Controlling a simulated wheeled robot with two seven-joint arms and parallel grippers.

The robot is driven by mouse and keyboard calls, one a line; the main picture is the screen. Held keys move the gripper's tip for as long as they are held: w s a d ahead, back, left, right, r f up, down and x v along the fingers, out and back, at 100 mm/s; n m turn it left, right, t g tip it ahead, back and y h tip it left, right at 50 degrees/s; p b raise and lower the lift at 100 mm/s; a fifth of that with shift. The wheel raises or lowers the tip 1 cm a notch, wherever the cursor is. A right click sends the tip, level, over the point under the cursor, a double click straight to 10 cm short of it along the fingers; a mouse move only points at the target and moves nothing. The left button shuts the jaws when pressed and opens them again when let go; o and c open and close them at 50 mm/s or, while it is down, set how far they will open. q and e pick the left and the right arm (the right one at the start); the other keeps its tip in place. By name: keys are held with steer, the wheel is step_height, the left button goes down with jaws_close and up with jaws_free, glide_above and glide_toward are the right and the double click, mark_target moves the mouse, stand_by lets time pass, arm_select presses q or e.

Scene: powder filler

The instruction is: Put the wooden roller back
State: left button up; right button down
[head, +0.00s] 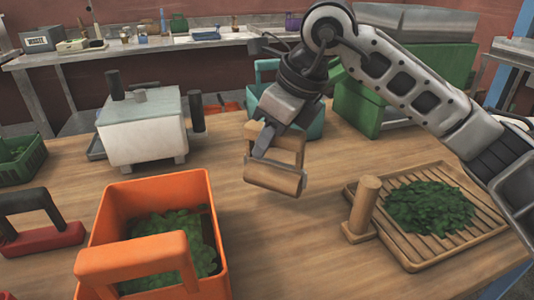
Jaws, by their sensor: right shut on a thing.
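The wooden roller (274,177) has a thick light-wood cylinder and a frame handle. My right gripper (264,147) is shut on its handle and holds it over the middle of the table. The roller looks slightly tilted; I cannot tell whether its cylinder touches the table. A slatted wooden tray (421,260) to the right bears a pile of green leaves (430,206). An upright wooden peg on a small base (363,207) stands at the tray's left edge. My left gripper is not in view.
An orange bin (213,232) with green leaves stands front left, beside a red tool with a black handle (45,238). A white box-shaped device (142,130) stands behind. A teal container (313,122) is behind my gripper. The wooden table (300,245) is clear in front of the roller.

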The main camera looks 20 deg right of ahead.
mark_target(267, 156)
steer(key=shift+w+f, duration=0.35)
steer(key=shift+f, duration=0.75)
steer(key=shift+w+f, duration=0.1)
steer(key=shift+f, duration=0.8)
steer(key=shift+f, duration=0.1)
steer(key=c, duration=1.2)
jaws_free()
steer(key=shift+o, duration=0.2)
steer(key=shift+r, duration=0.25)
steer(key=v, duration=1.1)
steer(key=shift+s+d+r, duration=0.1)
steer(key=shift+s+r, duration=0.1)
steer(key=shift+r, duration=0.15)
